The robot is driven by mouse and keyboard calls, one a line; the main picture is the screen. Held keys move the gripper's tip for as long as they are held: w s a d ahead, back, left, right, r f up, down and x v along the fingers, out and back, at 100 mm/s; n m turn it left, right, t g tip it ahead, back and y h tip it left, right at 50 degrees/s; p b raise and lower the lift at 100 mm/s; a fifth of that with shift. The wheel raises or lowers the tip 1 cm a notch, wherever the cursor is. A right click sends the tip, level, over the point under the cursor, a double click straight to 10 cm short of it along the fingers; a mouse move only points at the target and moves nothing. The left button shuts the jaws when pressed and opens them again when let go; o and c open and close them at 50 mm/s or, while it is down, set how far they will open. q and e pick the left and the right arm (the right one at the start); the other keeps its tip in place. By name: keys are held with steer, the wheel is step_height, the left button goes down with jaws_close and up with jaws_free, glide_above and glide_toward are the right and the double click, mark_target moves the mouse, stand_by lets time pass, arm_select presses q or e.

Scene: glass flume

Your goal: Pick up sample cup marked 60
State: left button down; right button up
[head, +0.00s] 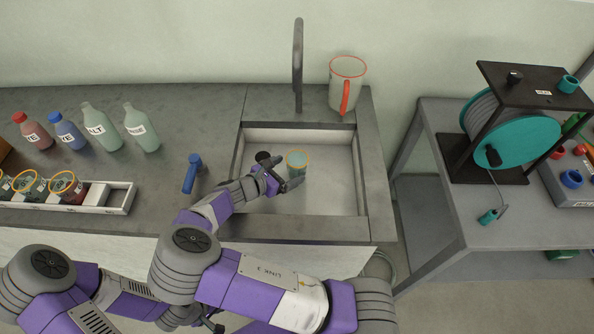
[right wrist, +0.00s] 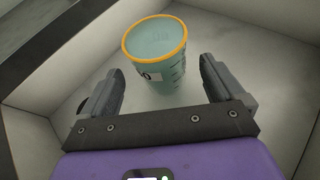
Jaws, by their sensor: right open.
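A teal-tinted clear cup with an orange rim (head: 297,168) stands upright in the sink. My right gripper (head: 281,176) is inside the sink, beside the cup. In the right wrist view its fingers (right wrist: 161,78) are apart and empty, with the cup just beyond and partly between the tips. I cannot tell whether a finger touches it. My left gripper is not in view.
The sink basin (head: 341,193) has low walls around the cup. A faucet (head: 298,62) and a red-rimmed pitcher (head: 349,77) stand behind it. A blue tap handle (head: 192,173), several bottles and a rack (head: 122,196) with orange-rimmed cups are to the left.

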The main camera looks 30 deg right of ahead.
mark_target(303, 163)
steer(key=b+x, duration=0.1)
steer(key=x, duration=0.5)
steer(key=shift+w+b, duration=0.1)
steer(key=shift+b, duration=0.2)
steer(key=c, duration=1.1)
steer(key=shift+c, duration=0.2)
steer(key=shift+r, duration=0.1)
step_height(303, 163, up, 9)
steer(key=p, duration=0.3)
steer(key=shift+r+p, duration=0.25)
steer(key=shift+p, duration=0.05)
steer(key=shift+r, duration=0.15)
